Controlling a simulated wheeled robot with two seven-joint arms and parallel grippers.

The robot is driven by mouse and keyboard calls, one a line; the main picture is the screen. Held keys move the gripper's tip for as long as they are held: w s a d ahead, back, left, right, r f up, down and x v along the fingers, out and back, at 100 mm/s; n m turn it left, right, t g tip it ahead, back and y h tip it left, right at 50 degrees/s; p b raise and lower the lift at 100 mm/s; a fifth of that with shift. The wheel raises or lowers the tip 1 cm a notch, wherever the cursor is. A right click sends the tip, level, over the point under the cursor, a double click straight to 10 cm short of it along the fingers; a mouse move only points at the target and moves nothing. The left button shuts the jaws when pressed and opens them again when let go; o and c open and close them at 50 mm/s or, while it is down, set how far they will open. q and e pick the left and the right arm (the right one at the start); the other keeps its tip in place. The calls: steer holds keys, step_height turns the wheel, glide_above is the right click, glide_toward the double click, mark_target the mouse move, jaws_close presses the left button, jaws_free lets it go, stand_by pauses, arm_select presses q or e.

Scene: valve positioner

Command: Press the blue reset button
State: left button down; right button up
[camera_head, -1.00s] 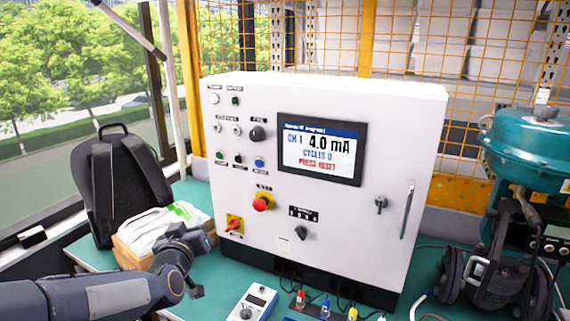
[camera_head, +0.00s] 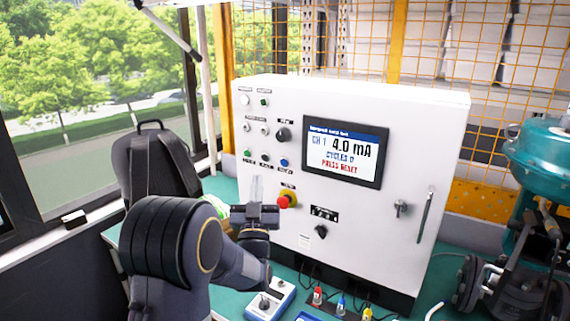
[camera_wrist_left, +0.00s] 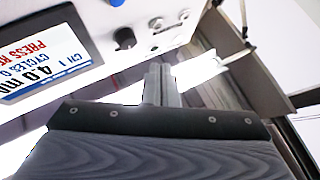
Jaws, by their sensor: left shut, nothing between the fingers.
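The blue reset button (camera_head: 284,162) is on the white control cabinet's front (camera_head: 375,240), at the right end of a row of small buttons, left of the screen. In the left wrist view a blue button (camera_wrist_left: 117,2) shows, cut by the top edge. My left gripper (camera_head: 257,186) is shut and empty, fingers pointing up, below and left of the blue button, apart from it in the picture. Its fingers also show in the left wrist view (camera_wrist_left: 160,82). The screen (camera_head: 346,152) reads "CH 1 4.0 mA", "CYCLES 0" and "PRESS RESET". My right gripper is not in view.
A red emergency stop (camera_head: 285,201) sits just right of my left gripper. A black knob (camera_head: 283,134) is above the blue button. A black backpack (camera_head: 155,165) stands at left. A teal valve actuator (camera_head: 540,150) stands at right. A calibrator (camera_head: 270,300) lies in front of the cabinet.

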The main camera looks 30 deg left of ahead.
arm_select(q)
steer(key=w, duration=0.1)
glide_toward(284, 162)
steer(key=shift+w+a+r+p, duration=0.15)
steer(key=shift+w+a+r, duration=0.4)
steer(key=shift+r, duration=0.2)
steer(key=shift+w+a+r+p, duration=0.1)
steer(key=shift+w+a+r, duration=0.45)
steer(key=shift+r, duration=0.2)
steer(key=shift+w+a+r+p, duration=0.15)
steer(key=shift+w+a+r, duration=0.3)
steer(key=shift+a+r, duration=0.25)
steer(key=shift+w+d+b, duration=0.1)
steer(key=shift+w+b, duration=0.3)
steer(key=shift+b, duration=0.2)
